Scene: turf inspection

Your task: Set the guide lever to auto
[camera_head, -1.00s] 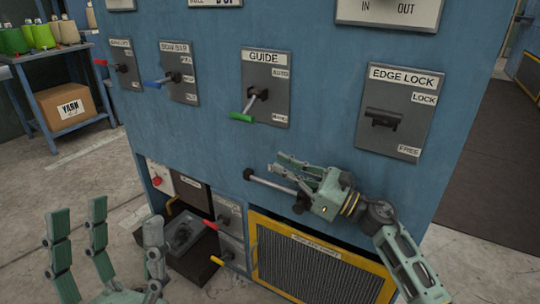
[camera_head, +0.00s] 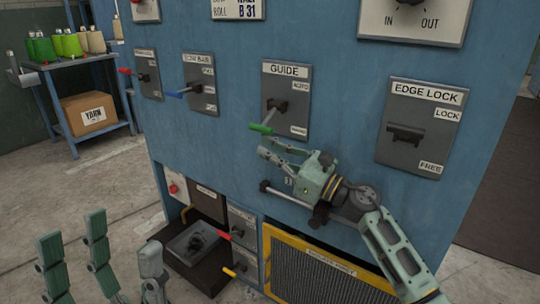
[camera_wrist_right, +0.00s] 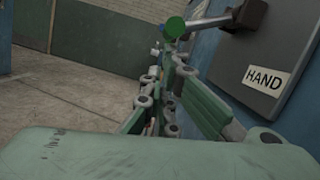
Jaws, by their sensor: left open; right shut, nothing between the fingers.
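The guide plate (camera_head: 298,95) is on the blue machine front, with AUTO marked at its top and HAND near its bottom. Its lever has a green-tipped handle (camera_head: 261,128) that points out and down, toward the HAND end. My right gripper (camera_head: 268,149) is shut and empty, just below the green tip and apart from it in the head view. In the right wrist view the green tip (camera_wrist_right: 175,27) shows beyond and above my right fingers (camera_wrist_right: 168,95), and the HAND label (camera_wrist_right: 263,80) is to their right. My left gripper (camera_head: 98,262) is open and empty at the lower left.
The edge lock plate (camera_head: 423,120) is to the right; the red (camera_head: 125,71) and blue (camera_head: 174,94) levers are to the left. A horizontal bar (camera_head: 280,192) lies behind my right gripper. A yellow-framed mesh panel (camera_head: 325,270) is below.

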